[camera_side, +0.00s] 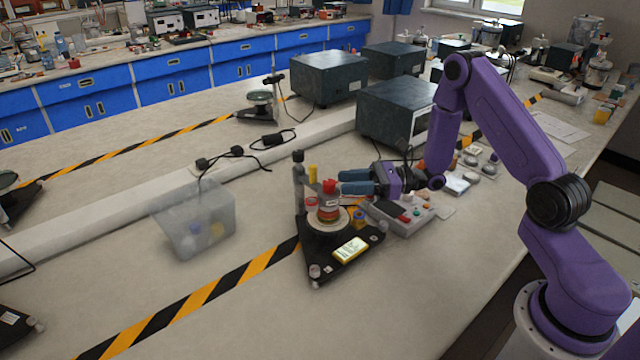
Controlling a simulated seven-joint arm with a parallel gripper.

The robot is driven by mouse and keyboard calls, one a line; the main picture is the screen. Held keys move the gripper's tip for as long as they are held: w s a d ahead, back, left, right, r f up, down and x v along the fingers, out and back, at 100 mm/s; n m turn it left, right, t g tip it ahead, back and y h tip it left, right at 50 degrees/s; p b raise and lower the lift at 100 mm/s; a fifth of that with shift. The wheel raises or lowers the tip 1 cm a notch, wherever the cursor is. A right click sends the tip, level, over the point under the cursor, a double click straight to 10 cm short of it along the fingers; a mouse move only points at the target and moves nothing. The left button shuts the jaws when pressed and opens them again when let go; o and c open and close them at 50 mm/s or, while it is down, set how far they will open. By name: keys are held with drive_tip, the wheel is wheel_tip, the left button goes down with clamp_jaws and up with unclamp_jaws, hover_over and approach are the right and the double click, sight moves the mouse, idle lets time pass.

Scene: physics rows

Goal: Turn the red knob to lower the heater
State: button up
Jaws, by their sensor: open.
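A small red knob (329,186) stands at the top of a black heater stand (318,262) with a three-cornered base, near the middle of the bench. Below the knob are a round pale plate and a stack of coloured rings. My gripper (341,182) comes in from the right, level with the knob, with its blue fingers pointing left. The fingers are open, and their tips are just right of the knob. I cannot tell from this view whether the tips touch the knob or reach around it.
A grey control box (402,216) with coloured buttons sits under and right of my gripper. A clear plastic bin (194,225) stands to the left. A dark post (299,180) rises on the stand's left side. Dark instrument boxes (396,112) stand behind.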

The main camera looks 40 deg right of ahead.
sight(320, 193)
drive_tip(key=x, duration=0.7)
drive_tip(key=shift+w+a, duration=0.1)
drive_tip(key=shift+a, duration=0.15)
drive_tip(key=c, duration=0.7)
